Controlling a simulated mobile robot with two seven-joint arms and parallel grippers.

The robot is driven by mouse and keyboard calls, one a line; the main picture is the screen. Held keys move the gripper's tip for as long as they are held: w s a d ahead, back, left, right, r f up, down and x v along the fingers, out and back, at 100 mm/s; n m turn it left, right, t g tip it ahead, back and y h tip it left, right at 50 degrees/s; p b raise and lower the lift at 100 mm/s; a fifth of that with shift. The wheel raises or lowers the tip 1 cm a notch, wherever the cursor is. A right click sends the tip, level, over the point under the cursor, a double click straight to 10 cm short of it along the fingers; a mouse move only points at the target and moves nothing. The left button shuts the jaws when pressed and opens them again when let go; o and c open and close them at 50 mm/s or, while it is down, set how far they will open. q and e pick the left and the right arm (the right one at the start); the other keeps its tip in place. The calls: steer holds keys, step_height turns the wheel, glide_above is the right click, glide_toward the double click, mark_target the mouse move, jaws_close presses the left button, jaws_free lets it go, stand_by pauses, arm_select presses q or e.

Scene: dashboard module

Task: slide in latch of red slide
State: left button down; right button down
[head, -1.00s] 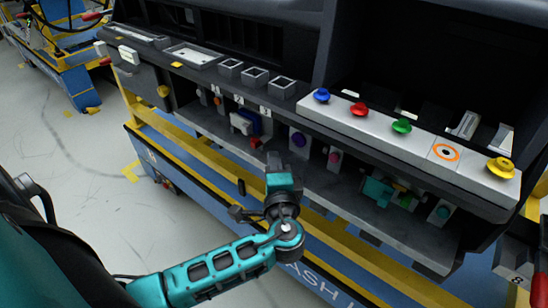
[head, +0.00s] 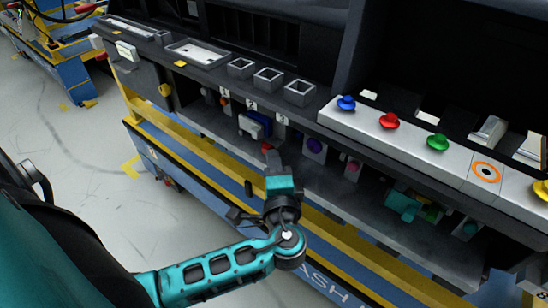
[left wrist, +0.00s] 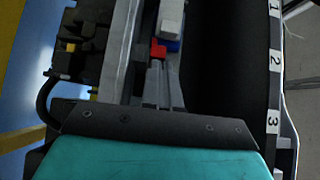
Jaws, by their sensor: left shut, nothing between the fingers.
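A small red piece (head: 267,147) shows on the lower ledge of the dashboard module, just below a blue and white block (head: 257,125). In the left wrist view the red piece (left wrist: 158,51) lies just ahead of my fingertips, with blue and pale grey parts beside and beyond it. My left gripper (head: 272,162) is shut and empty, pointing at the red piece from the front. Its fingers (left wrist: 158,72) show narrow and together in the left wrist view. I cannot tell whether the tips touch the red piece. My right gripper is not in view.
Number labels (head: 251,106) line the panel above the ledge. Purple (head: 314,145) and magenta knobs sit to the right. A pale strip with coloured buttons (head: 389,121) is at the upper right. A yellow rail (head: 190,148) runs below the ledge. Open floor lies left.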

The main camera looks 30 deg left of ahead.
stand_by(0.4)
arm_select(q)
steer(key=shift+a+r, duration=0.1)
steer(key=shift+a, duration=1.05)
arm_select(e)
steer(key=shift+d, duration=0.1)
arm_select(q)
steer(key=shift+w, duration=0.1)
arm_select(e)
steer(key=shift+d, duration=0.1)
